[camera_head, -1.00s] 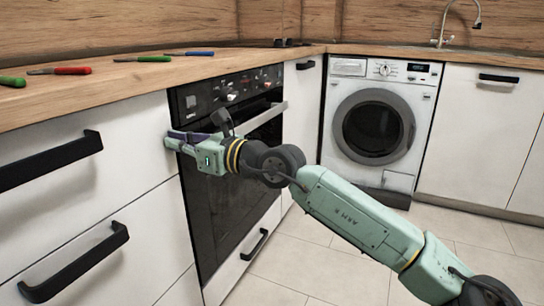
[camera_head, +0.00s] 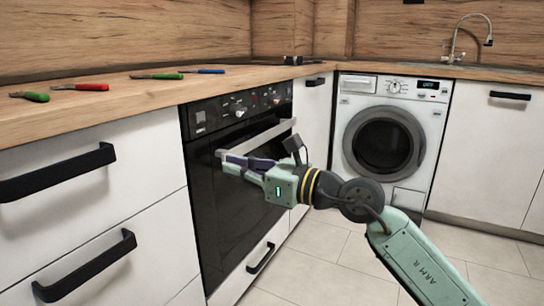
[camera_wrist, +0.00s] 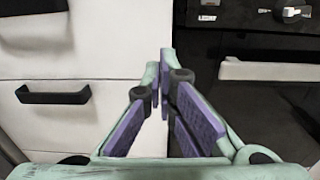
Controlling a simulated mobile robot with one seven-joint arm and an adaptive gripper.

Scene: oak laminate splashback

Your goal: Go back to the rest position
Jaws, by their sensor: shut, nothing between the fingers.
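My gripper (camera_head: 222,160) is in front of the black oven (camera_head: 235,195) in the head view, pointing left, with its green arm reaching in from the lower right. In the wrist view my gripper (camera_wrist: 165,62) shows its purple-padded fingers together at the tips, with nothing between them. The oven and the white drawer fronts lie beyond the fingers there. Whether the fingers touch the oven front cannot be told from the head view; they overlap it.
The wooden counter (camera_head: 120,103) holds a green-handled tool (camera_head: 36,96), a red-handled tool (camera_head: 92,87), another green one (camera_head: 165,76) and a blue one (camera_head: 210,71). Black drawer handles (camera_head: 60,172) and the oven handle (camera_head: 262,138) stick out. A washing machine (camera_head: 410,95) stands behind. Tiled floor (camera_head: 330,250) is open.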

